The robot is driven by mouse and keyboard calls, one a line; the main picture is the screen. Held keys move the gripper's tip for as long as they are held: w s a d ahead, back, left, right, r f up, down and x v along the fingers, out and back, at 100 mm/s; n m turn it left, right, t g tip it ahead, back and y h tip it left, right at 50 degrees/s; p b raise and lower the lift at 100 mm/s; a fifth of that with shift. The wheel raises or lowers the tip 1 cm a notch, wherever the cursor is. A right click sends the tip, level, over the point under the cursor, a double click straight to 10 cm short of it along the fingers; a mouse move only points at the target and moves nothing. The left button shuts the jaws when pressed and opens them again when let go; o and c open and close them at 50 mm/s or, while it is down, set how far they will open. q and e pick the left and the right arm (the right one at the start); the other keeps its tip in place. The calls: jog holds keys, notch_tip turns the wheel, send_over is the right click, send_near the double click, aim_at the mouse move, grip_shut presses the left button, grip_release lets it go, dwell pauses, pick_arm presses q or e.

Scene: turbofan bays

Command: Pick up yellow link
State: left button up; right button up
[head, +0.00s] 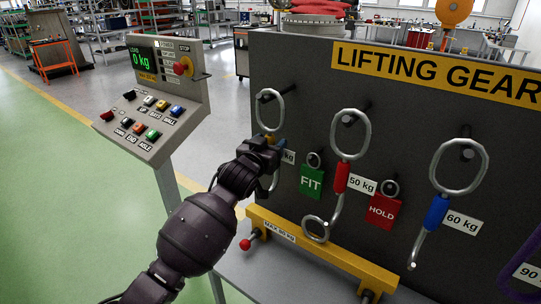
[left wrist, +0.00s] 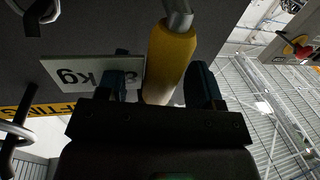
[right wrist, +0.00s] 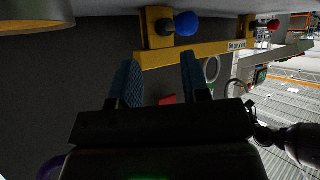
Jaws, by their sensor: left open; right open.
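The yellow link (head: 270,138) is a metal ring and hook with a yellow sleeve, hanging from the leftmost peg of the dark board. My left gripper (head: 277,148) is at the sleeve in the head view and hides part of the link's lower half. In the left wrist view the yellow sleeve (left wrist: 171,55) stands between the two open fingers (left wrist: 162,88). Whether a finger touches it I cannot tell. My right gripper (right wrist: 160,82) is open and empty in the right wrist view, and does not show in the head view.
A red link (head: 341,178) and a blue link (head: 436,212) hang to the right. Green FIT (head: 311,181) and red HOLD (head: 383,210) tags hang between them. A yellow beam (head: 320,250) runs below. A control console (head: 155,110) reading 0 kg stands at left.

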pick_arm(q)
jog(key=shift+c, duration=0.4)
jog(key=c, duration=0.7)
pick_arm(e)
jog(key=shift+s+f, duration=0.15)
jog(key=shift+s, duration=0.05)
pick_arm(q)
grip_shut()
pick_arm(e)
jog(key=shift+s+d+f, duration=0.1)
jog(key=shift+s, duration=0.15)
pick_arm(q)
jog(key=shift+r, duration=0.1)
